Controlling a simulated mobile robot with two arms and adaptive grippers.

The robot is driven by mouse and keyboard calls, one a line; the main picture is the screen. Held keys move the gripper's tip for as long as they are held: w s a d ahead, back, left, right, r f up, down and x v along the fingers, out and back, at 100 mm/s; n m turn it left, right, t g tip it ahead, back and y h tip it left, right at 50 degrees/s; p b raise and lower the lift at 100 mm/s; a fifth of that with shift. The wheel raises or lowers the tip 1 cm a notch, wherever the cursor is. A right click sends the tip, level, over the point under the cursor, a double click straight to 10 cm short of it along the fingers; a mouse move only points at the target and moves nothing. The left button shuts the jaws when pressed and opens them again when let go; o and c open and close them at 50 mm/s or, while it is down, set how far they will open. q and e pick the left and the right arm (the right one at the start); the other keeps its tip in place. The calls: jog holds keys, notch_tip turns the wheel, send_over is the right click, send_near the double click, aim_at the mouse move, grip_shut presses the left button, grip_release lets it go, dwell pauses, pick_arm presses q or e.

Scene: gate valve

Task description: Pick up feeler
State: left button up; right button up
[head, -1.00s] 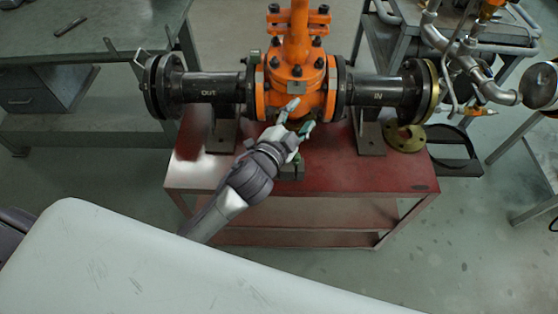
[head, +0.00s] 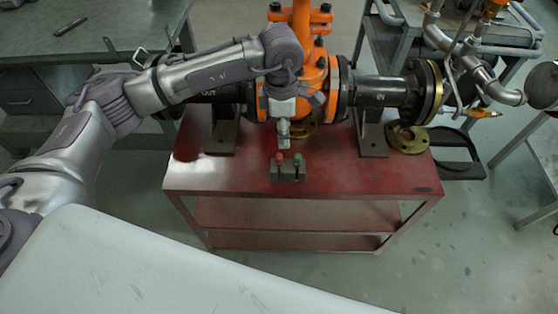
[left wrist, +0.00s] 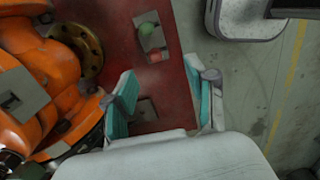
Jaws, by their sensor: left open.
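I cannot tell which piece is the feeler. My right gripper is not in view.
The orange valve (head: 313,75) with dark flanged pipes stands close behind my left gripper. A brass flange (head: 407,138) lies at the table's right. A workbench (head: 40,38) stands at the far left.

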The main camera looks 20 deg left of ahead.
aim_at(279, 155)
pick_arm(q)
jog(key=shift+y, duration=0.3)
jog(key=f, duration=0.5)
jog(key=a+f, duration=0.1)
jog(key=f, duration=0.2)
jog(key=shift+w+a+p, duration=0.1)
jog(key=shift+w+p, duration=0.1)
jog(key=shift+p, duration=0.2)
jog(key=shift+w+a+f+p, duration=0.1)
jog(key=shift+f+p, duration=0.2)
jog(key=shift+f, duration=1.1)
jog(key=shift+w+f+p, duration=0.1)
jog(key=shift+f+p, duration=0.15)
jog(key=shift+f, duration=1.1)
grip_shut()
